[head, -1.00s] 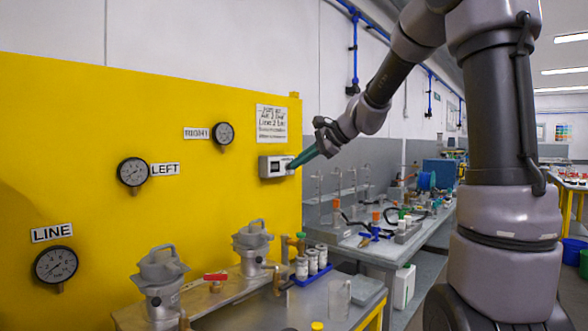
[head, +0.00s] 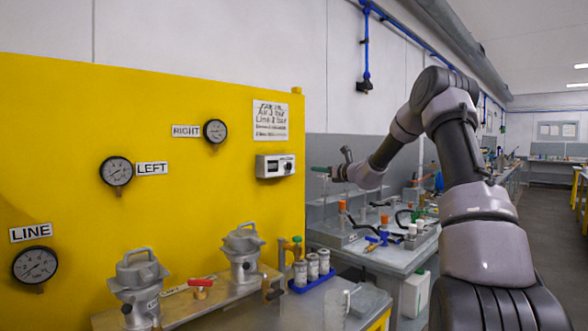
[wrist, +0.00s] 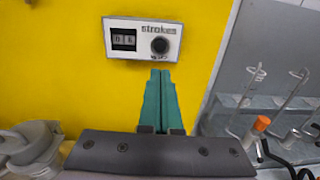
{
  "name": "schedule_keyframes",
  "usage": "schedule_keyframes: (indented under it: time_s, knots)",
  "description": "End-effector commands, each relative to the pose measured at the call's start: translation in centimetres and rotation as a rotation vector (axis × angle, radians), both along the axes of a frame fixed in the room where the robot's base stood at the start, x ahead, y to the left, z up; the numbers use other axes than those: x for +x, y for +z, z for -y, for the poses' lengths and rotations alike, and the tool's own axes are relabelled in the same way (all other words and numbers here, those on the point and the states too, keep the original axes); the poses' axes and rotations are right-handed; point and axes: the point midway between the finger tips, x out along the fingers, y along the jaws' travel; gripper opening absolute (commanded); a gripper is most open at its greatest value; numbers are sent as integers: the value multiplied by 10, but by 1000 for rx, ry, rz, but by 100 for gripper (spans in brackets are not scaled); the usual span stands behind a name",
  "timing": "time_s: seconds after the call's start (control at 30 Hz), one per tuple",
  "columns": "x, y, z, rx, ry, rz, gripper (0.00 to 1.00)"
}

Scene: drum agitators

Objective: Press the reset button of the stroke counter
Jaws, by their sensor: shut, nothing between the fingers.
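The stroke counter (head: 275,165) is a small white box on the yellow panel. In the wrist view the counter (wrist: 112,24) is labelled "strokes" and has a dark window with digits too small to read surely. Its round black reset button (wrist: 160,45) sits right of the window with small lettering under it. My gripper (wrist: 160,73) has green fingers, shut and empty, whose tips appear just below the button in the picture. In the head view my gripper (head: 322,170) is right of the counter, clear of it.
Gauges labelled LINE (head: 35,265), LEFT (head: 116,171) and RIGHT (head: 215,131) are on the panel. Metal drums (head: 138,285) and a red-handled valve (head: 200,287) stand on the bench below. A cluttered lab bench (head: 400,258) lies to the right. A paper sign hangs above the counter.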

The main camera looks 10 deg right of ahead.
Motion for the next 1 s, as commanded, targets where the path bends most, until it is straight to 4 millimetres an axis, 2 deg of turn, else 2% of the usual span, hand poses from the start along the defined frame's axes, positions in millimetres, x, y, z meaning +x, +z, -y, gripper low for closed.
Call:
schedule_keyframes:
  time_s: [0.23,0.37,0.8,1.0]
  knots:
    - [0,0,-1,-2,2,0,0]
    - [8,0,-7,-4,3,1,0]
    - [81,-1,-57,-3,4,3,0]
    - [106,-1,-72,-3,3,2,0]
